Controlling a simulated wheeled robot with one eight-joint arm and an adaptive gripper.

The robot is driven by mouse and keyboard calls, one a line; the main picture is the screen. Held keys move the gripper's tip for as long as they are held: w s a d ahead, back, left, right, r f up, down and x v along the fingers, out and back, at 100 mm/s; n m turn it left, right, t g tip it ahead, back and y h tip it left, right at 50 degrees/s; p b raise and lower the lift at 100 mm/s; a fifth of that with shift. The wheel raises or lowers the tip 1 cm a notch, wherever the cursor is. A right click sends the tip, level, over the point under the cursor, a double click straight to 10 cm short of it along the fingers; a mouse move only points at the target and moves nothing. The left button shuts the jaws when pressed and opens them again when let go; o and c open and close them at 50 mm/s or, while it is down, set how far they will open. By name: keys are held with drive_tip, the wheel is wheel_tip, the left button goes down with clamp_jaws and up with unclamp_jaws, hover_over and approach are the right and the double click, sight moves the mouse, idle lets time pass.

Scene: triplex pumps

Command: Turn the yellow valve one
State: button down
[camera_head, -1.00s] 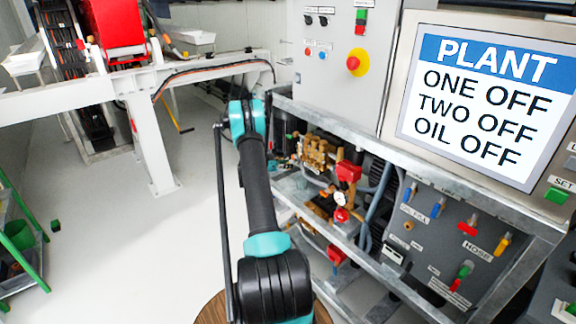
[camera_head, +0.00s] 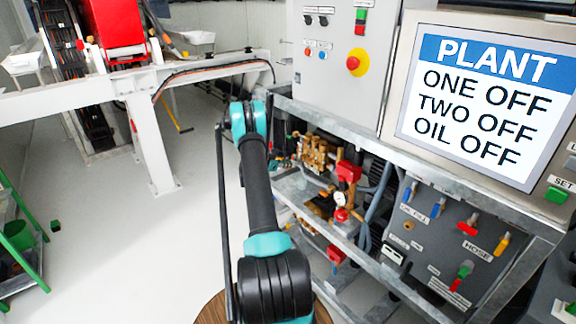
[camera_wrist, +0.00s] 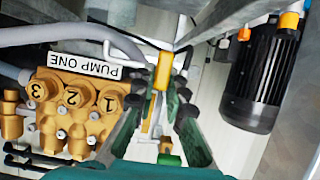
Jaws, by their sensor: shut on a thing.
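The yellow valve handle (camera_wrist: 163,72) stands upright in the middle of the wrist view, beside the "PUMP ONE" label. My gripper (camera_wrist: 165,85) is shut on it, with the dark green fingers on either side. The valve's body is mostly hidden behind the fingers. The brass pump (camera_wrist: 78,115), stamped 1, 2 and 3, is to the left of my gripper. In the head view my arm reaches toward the pump frame, and my gripper and this handle are hidden there.
A black motor (camera_wrist: 262,85) stands to the right of my gripper. Grey hoses and metal rails surround the handle. The plant screen (camera_head: 485,105) reads ONE OFF, TWO OFF, OIL OFF. A panel (camera_head: 425,238) with coloured handles is at the right. Open floor (camera_head: 130,235) lies to the left.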

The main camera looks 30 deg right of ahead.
drive_tip(key=n+g, duration=0.2)
drive_tip(key=shift+w+a+n, duration=0.1)
drive_tip(key=shift+w+n, duration=0.2)
drive_tip(key=shift+n, duration=0.1)
drive_tip(key=shift+w+f+n+g+h, duration=0.2)
drive_tip(key=shift+n+g+h, duration=0.3)
drive_tip(key=shift+n+g, duration=0.5)
drive_tip(key=shift+n, duration=0.3)
drive_tip(key=c, duration=1.5)
unclamp_jaws()
drive_tip(key=shift+c, duration=0.2)
drive_tip(key=v, duration=1.2)
drive_tip(key=shift+s, duration=0.15)
